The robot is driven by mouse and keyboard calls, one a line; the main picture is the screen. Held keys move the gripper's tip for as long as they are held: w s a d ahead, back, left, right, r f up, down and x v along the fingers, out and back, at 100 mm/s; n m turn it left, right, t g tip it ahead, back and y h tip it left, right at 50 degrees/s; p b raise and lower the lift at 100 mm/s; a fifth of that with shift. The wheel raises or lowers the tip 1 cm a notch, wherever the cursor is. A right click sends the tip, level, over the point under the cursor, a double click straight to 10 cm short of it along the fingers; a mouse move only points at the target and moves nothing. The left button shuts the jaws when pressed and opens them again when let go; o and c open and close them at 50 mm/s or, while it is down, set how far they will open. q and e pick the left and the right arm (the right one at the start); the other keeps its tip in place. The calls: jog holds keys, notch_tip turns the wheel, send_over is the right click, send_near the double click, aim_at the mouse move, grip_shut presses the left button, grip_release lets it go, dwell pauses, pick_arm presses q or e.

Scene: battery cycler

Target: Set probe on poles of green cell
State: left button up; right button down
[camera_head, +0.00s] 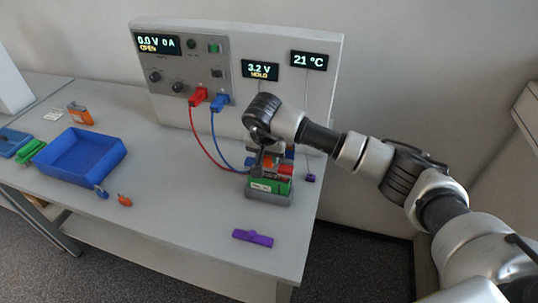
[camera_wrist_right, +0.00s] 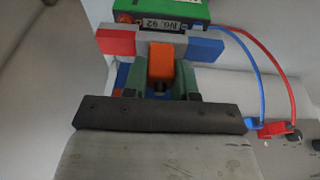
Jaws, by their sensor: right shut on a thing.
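The green cell (camera_head: 268,184) sits in a grey holder (camera_head: 268,197) near the right end of the bench; its label "No. 92" shows in the wrist view (camera_wrist_right: 185,14). The probe is a grey bar (camera_wrist_right: 180,43) with a red end block (camera_wrist_right: 116,42) and a blue end block (camera_wrist_right: 204,49). My right gripper (camera_head: 265,158) is above the holder, shut on the probe's orange grip (camera_wrist_right: 161,62). The bar appears close against the cell's near face; whether it touches the poles I cannot tell. The gripper hides part of the probe. My left gripper is out of view.
A cycler panel (camera_head: 184,62) stands behind, with red and blue leads running to the holder area. Its meter (camera_head: 260,71) reads 3.2 V HOLD. A blue tray (camera_head: 122,151) is at left, and a purple piece (camera_head: 253,237) lies in front. The front middle is clear.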

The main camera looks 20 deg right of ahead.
jog(key=shift+r+p, duration=1.2)
jog(key=shift+r, duration=1.85)
jog(key=shift+s+f, duration=0.1)
